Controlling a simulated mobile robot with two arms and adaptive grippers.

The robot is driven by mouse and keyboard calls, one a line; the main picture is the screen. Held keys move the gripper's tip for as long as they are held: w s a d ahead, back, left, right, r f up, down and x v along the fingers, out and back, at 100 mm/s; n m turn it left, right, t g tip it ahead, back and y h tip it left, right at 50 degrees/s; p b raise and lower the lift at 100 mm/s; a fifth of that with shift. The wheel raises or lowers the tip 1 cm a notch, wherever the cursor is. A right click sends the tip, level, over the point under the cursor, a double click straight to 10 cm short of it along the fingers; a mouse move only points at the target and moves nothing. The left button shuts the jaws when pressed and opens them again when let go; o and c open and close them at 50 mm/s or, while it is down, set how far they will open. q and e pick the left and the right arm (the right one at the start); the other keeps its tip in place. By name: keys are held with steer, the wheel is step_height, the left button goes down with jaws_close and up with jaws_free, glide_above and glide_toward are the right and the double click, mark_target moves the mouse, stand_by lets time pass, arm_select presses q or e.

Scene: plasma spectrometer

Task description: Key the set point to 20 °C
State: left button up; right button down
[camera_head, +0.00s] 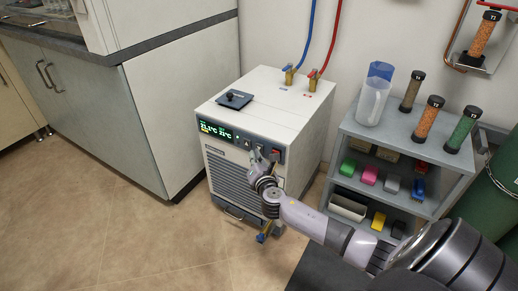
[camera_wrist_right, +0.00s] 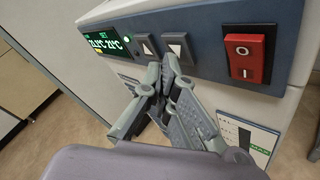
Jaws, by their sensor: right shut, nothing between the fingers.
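The chiller (camera_head: 262,110) is a white box on the floor with a dark control strip along its upper front edge. Its green display (camera_wrist_right: 107,38) shows two readings under "SET"; the right one looks like 21 °C, but the digits are small. Right of the display are two grey triangle keys, the left key (camera_wrist_right: 147,44) and the right key (camera_wrist_right: 178,46). My right gripper (camera_wrist_right: 169,68) is shut and empty, its tips just below and in front of the right key. I cannot tell whether they touch it. My left gripper is not in view.
A red rocker switch (camera_wrist_right: 246,54) sits right of the keys. Blue (camera_head: 304,45) and red (camera_head: 328,45) hoses rise from the chiller's top, where a dark lid (camera_head: 234,99) lies. A grey shelf (camera_head: 405,135) with jugs and columns stands right. The floor at left is clear.

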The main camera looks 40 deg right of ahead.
steer(key=shift+w+d, duration=0.15)
steer(key=shift+d, duration=0.25)
stand_by(0.9)
steer(key=shift+s+a+p, duration=0.3)
steer(key=shift+s+a, duration=0.05)
steer(key=shift+a, duration=0.4)
steer(key=a, duration=0.1)
steer(key=s+a, duration=0.1)
steer(key=a, duration=0.1)
steer(key=s+a+p, duration=0.1)
steer(key=shift+a, duration=0.3)
stand_by(0.7)
